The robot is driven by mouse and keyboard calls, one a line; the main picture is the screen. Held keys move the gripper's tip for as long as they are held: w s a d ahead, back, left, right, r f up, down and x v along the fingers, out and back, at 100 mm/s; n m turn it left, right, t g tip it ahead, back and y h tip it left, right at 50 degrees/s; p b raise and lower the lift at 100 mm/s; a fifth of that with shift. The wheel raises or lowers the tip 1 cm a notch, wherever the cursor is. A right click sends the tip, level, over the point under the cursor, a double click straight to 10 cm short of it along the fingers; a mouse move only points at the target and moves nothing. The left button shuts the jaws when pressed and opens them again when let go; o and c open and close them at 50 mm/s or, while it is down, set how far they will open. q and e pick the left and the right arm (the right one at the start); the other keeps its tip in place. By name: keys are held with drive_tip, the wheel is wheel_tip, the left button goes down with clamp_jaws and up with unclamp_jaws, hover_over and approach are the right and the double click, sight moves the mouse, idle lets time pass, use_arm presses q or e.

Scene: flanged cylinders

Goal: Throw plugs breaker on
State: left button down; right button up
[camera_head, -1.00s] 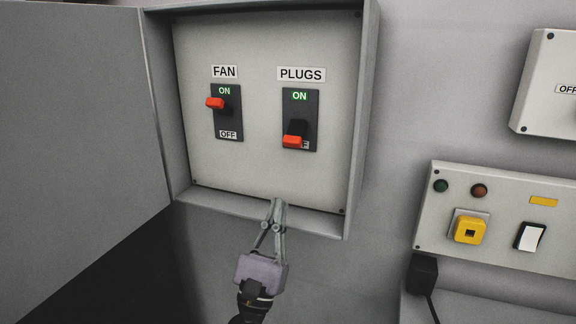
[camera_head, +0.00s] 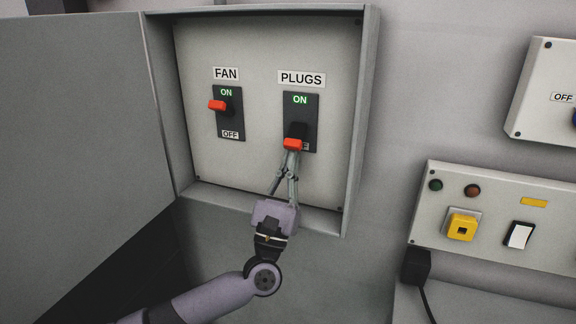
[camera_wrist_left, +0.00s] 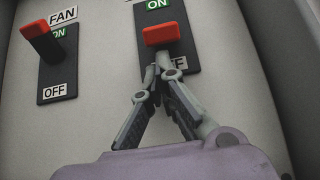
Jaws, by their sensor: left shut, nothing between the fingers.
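The plugs breaker (camera_head: 298,128) is a black switch plate under the PLUGS label, and its red-tipped lever (camera_head: 293,143) is down at the OFF end. My left gripper (camera_head: 292,153) is shut and empty, its fingertips just below the red tip. In the left wrist view the fingertips (camera_wrist_left: 162,58) sit right under the red lever tip (camera_wrist_left: 161,34); I cannot tell whether they touch. The OFF label is partly hidden by the lever and fingers. My right gripper is in neither current view.
The fan breaker (camera_head: 228,113) stands left of it with its red lever up at ON. The box's open door (camera_head: 80,120) fills the left, and its right wall (camera_head: 359,120) rises beside the plugs breaker. A socket panel (camera_head: 490,215) is at the lower right.

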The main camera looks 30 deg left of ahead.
sight(286, 145)
use_arm(q)
drive_tip(key=shift+s+d+r+g+p, duration=0.1)
drive_tip(key=shift+s+r+g+p, duration=0.1)
drive_tip(key=shift+s+g+p, duration=0.25)
drive_tip(key=shift+r+g+p, duration=0.1)
drive_tip(key=shift+g+p, duration=0.15)
drive_tip(key=shift+p, duration=0.25)
drive_tip(key=shift+s+d+r+p, duration=0.15)
drive_tip(key=shift+s+r+p, duration=0.3)
drive_tip(key=shift+s+r, duration=0.2)
drive_tip(key=shift+s+d+r+p, duration=0.15)
drive_tip(key=shift+s+r+p, duration=0.25)
drive_tip(key=shift+s+r, duration=0.2)
drive_tip(key=shift+s+d+r+p, duration=0.1)
drive_tip(key=shift+s+r+p, duration=0.15)
drive_tip(key=shift+r, duration=0.35)
drive_tip(key=shift+s+d+r+p, duration=0.15)
drive_tip(key=shift+s+r, duration=0.1)
drive_tip(key=shift+r, duration=0.3)
drive_tip(key=shift+a, duration=0.1)
